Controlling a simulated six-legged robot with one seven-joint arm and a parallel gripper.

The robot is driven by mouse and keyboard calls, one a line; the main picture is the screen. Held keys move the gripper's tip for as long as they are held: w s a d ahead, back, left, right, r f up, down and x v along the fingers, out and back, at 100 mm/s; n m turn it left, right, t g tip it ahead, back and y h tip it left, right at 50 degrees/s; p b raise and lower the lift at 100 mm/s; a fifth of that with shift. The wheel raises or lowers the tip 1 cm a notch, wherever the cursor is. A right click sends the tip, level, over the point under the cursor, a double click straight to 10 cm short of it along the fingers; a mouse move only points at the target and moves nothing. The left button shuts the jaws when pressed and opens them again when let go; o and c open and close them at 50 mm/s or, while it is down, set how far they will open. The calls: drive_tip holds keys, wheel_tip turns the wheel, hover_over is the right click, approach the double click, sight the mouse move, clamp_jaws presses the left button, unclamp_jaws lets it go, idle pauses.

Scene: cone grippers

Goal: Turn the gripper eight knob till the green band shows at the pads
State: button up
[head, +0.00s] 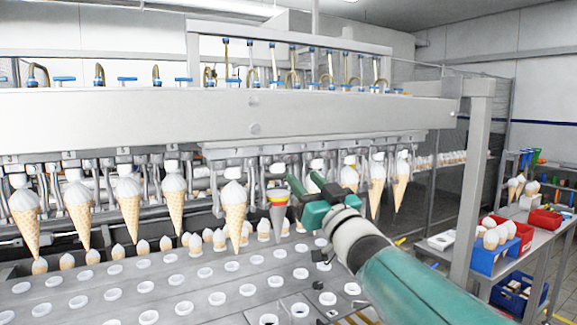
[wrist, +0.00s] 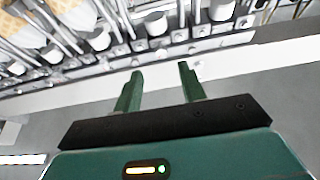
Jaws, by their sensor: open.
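A grey test cone (head: 278,218) hangs point down in the row under the machine's beam, with a yellow and red band at its top. No green band shows at its pads. My gripper (head: 303,184) is just right of it, in front of the row, with its two dark green fingers apart and nothing between them. I cannot tell which of these is the gripper eight knob.
Ice-cream cones (head: 236,215) hang on both sides along the white beam (head: 130,115). A plate with round holes (head: 150,290) lies below them. A grey post (head: 470,180) stands to the right. Beyond it a side table holds a blue bin (head: 490,260) and a red bin (head: 545,219).

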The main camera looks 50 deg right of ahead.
sight(288, 160)
drive_tip(key=x, duration=0.7)
drive_tip(key=shift+w+a+f, duration=0.1)
clamp_jaws()
drive_tip(key=n+y, duration=0.3)
drive_tip(key=n, duration=0.2)
unclamp_jaws()
drive_tip(key=shift+s, duration=0.25)
